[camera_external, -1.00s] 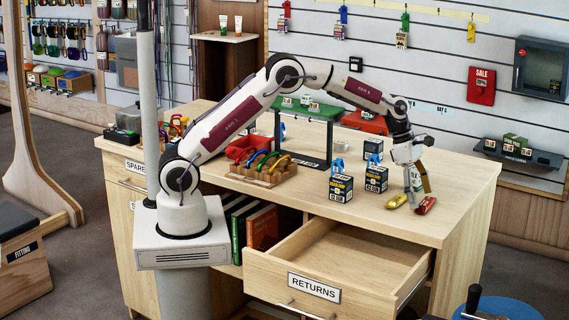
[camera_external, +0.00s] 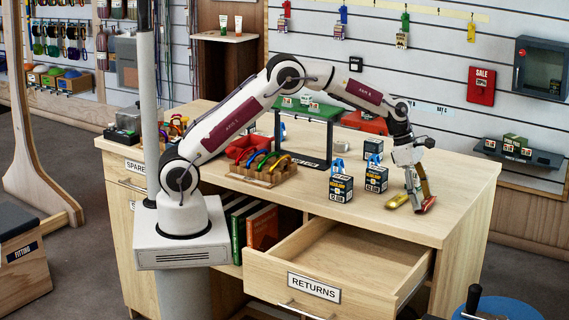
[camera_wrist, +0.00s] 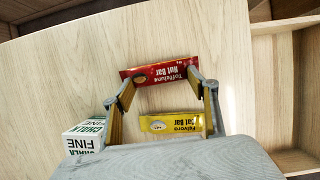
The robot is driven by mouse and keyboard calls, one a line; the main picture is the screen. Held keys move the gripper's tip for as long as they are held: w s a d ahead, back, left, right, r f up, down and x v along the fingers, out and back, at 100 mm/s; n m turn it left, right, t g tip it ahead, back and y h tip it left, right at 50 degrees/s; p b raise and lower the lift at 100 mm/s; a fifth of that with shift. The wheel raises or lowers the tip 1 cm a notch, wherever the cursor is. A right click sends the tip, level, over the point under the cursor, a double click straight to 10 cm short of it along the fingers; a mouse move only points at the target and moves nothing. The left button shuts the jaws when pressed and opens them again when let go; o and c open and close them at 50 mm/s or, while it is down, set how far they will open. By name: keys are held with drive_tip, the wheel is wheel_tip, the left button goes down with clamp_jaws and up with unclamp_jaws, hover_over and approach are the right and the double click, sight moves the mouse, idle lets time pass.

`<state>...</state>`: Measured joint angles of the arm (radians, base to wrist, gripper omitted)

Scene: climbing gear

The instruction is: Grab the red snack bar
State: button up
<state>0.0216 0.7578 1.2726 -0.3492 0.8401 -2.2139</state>
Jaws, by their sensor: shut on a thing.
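The red snack bar (camera_wrist: 158,72), labelled as a nut bar, lies between my gripper's fingertips in the wrist view. It also shows at the fingertips in the external view (camera_external: 429,206), near the right front edge of the wooden counter (camera_external: 455,200). My gripper (camera_wrist: 161,76) is shut on the red bar, one finger at each end of it. A yellow bar (camera_wrist: 172,123) lies closer to the wrist camera, between the fingers but apart from the red bar. It shows just left of the fingers in the external view (camera_external: 397,201).
Chalk boxes (camera_external: 376,178) stand left of my gripper; one shows in the wrist view (camera_wrist: 85,138). A carabiner rack (camera_external: 265,170) and a green-topped stand (camera_external: 306,112) are farther left. The RETURNS drawer (camera_external: 340,255) is open below the counter's front edge.

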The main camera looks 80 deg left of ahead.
sight(426, 201)
drive_tip(key=shift+r, duration=1.5)
drive_tip(key=shift+s+r, duration=0.1)
drive_tip(key=shift+r, duration=0.15)
drive_tip(key=shift+s+a, duration=0.35)
drive_tip(key=shift+s, duration=2.6)
drive_tip(key=shift+s+a, duration=0.35)
drive_tip(key=shift+s, duration=2.65)
drive_tip(key=shift+s+a, duration=0.35)
drive_tip(key=shift+s, duration=2.6)
